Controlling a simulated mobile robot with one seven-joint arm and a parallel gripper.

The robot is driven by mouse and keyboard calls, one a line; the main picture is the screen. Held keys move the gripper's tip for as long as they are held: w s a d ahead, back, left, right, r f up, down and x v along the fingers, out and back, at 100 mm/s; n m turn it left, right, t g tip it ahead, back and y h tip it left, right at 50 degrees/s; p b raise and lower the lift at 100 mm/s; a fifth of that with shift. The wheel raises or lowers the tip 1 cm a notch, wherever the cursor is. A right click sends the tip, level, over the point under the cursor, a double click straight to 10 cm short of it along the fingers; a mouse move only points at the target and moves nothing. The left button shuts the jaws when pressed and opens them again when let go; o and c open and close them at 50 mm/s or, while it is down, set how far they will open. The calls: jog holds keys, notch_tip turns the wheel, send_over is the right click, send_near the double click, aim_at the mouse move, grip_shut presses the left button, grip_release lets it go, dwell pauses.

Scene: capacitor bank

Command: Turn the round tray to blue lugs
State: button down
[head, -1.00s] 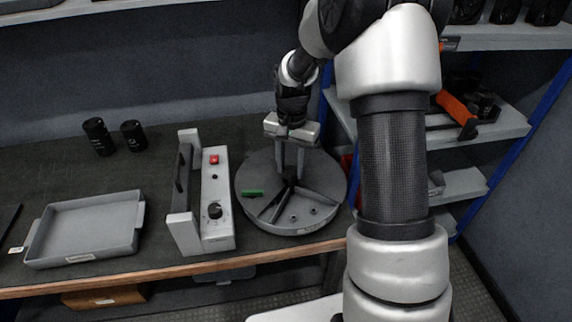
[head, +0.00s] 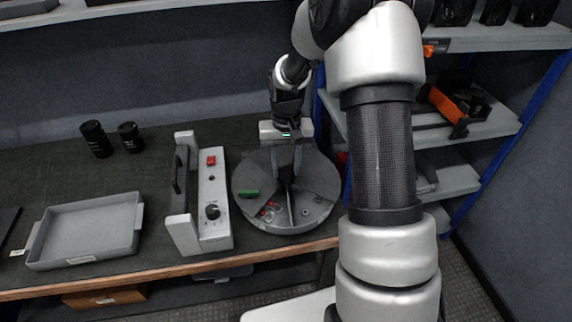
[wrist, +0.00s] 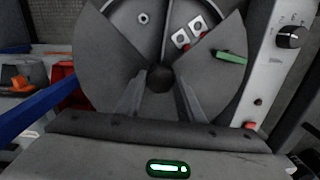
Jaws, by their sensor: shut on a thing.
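The round tray (head: 318,175) is a grey disc on the bench under a grey cover. A wedge-shaped opening faces the bench's front edge. In the opening, red-marked lugs (head: 268,208) show on the left and a grey ring-shaped piece (head: 305,212) on the right, with a divider between. No blue lugs show. A green marker (head: 249,193) lies on the cover, left of the hub. My gripper (head: 286,177) points down at the tray's middle, shut on the central knob. The wrist view shows the dark hub (wrist: 160,77) between the fingers and the red-marked lugs (wrist: 187,32) beyond.
A grey control box (head: 212,200) with a red button and black dial stands close left of the tray. Further left are a shallow grey bin (head: 85,230) and two black cylinders (head: 96,139). Blue-framed shelves (head: 470,130) stand to the right.

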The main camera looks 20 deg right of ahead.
jog(key=shift+w+r+n+p, duration=0.1)
jog(key=shift+n+p, duration=0.75)
jog(key=shift+n, duration=1.35)
jog(key=shift+n+p, duration=0.75)
jog(key=shift+n, duration=1.05)
jog(key=shift+n+p, duration=0.8)
jog(key=shift+n, duration=1.2)
jog(key=shift+n+p, duration=0.95)
jog(key=shift+n, duration=0.95)
jog(key=shift+n+p, duration=1.65)
jog(key=shift+n, duration=1.45)
jog(key=shift+n+p, duration=1.4)
jog(key=shift+n, duration=1.6)
jog(key=c, duration=1.2)
grip_release()
